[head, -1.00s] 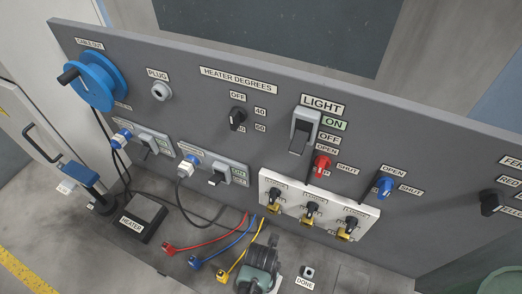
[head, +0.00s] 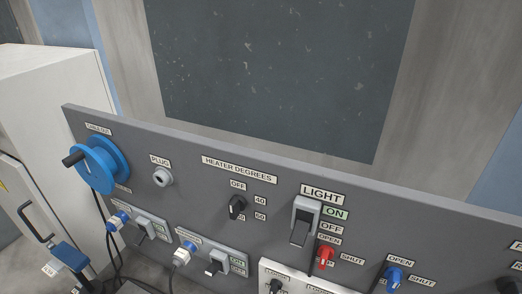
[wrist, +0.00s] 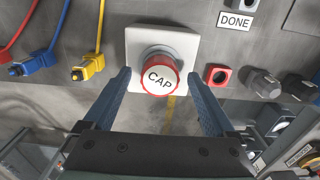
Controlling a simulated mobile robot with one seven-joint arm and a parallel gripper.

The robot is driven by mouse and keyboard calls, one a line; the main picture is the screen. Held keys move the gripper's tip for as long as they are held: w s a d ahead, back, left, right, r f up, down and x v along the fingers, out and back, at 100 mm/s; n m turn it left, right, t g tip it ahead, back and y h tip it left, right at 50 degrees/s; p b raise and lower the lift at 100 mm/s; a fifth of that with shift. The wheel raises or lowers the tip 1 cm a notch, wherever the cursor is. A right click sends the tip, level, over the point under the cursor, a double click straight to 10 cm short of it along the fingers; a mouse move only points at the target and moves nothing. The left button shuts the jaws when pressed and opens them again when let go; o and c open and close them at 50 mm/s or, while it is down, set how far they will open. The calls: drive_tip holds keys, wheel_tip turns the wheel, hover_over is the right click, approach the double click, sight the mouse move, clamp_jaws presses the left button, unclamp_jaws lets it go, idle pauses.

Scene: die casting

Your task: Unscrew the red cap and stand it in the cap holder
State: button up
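The red cap (wrist: 160,86), with a white top lettered CAP, sits on a white square plate (wrist: 183,42) in the wrist view. My gripper (wrist: 158,73) is open, with one blue finger to the left of the cap and one to the right. Both fingers show a gap to the cap, and nothing is held. Nothing labelled as the cap holder can be made out. A red square piece with a hole (wrist: 217,75) lies right of the cap; I cannot tell what it is. The head view shows neither the cap nor my gripper.
Red, blue and yellow cable ends (wrist: 82,73) lie left of the plate. A DONE label (wrist: 236,20) and dark grey knobbed parts (wrist: 264,83) are at the right. The head view shows a grey panel with a blue reel (head: 98,166), a LIGHT switch (head: 303,222) and valves.

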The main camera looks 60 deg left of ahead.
wheel_tip(320, 180, up, 9)
drive_tip(key=p, duration=0.8)
idle(0.4)
